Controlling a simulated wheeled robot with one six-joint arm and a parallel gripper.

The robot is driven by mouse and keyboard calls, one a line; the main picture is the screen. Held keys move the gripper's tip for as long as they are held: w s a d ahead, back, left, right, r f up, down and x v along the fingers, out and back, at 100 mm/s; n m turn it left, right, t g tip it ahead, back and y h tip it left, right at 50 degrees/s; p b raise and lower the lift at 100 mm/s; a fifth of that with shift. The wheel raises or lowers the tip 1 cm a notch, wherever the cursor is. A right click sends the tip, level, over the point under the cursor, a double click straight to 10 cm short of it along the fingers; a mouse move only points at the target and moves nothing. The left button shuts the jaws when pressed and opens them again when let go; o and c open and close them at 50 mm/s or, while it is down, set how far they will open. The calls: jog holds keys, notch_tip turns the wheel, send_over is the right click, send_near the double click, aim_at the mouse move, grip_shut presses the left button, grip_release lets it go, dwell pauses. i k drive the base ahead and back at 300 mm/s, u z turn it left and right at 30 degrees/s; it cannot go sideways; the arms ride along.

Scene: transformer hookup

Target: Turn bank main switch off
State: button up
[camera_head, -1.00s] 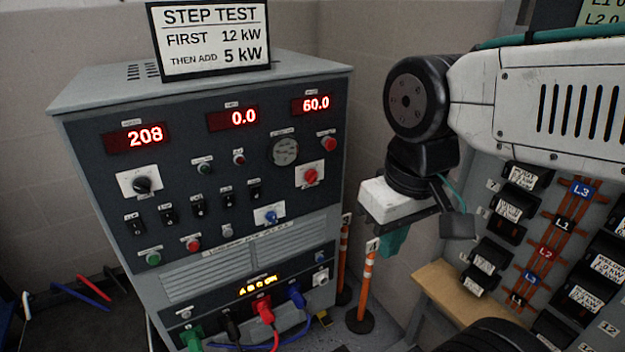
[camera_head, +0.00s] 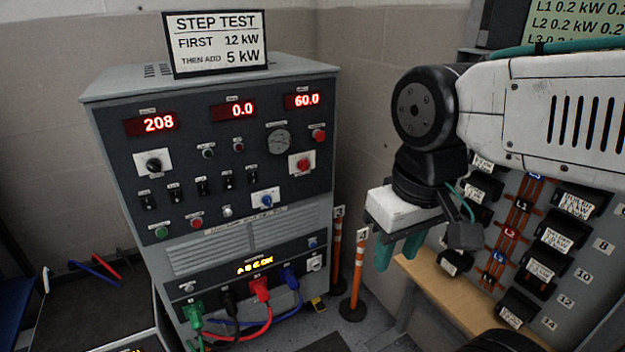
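The grey load bank (camera_head: 205,235) stands at left centre with a dark front panel. Its displays read 208, 0.0 and 60.0. The panel has a black rotary knob (camera_head: 153,164), a red rotary knob (camera_head: 303,164) and a blue rotary knob (camera_head: 266,201), each on a white plate. A row of black toggles (camera_head: 201,187) runs below the displays. The small labels are unreadable, so I cannot tell which is the main switch. My gripper (camera_head: 398,252) points down, right of the bank and apart from it. Its teal fingers are spread with nothing visible between them.
Coloured cables (camera_head: 262,290) plug into the bank's lower front. Orange-and-white posts (camera_head: 357,275) stand right of the bank. A breaker panel (camera_head: 590,262) and a wooden ledge (camera_head: 440,300) are at right. A step test sign (camera_head: 215,43) stands on the bank.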

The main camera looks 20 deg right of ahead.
aim_at(303, 165)
jog(key=u, duration=1.35)
jog(key=i, duration=0.45)
jog(key=z, duration=1.85)
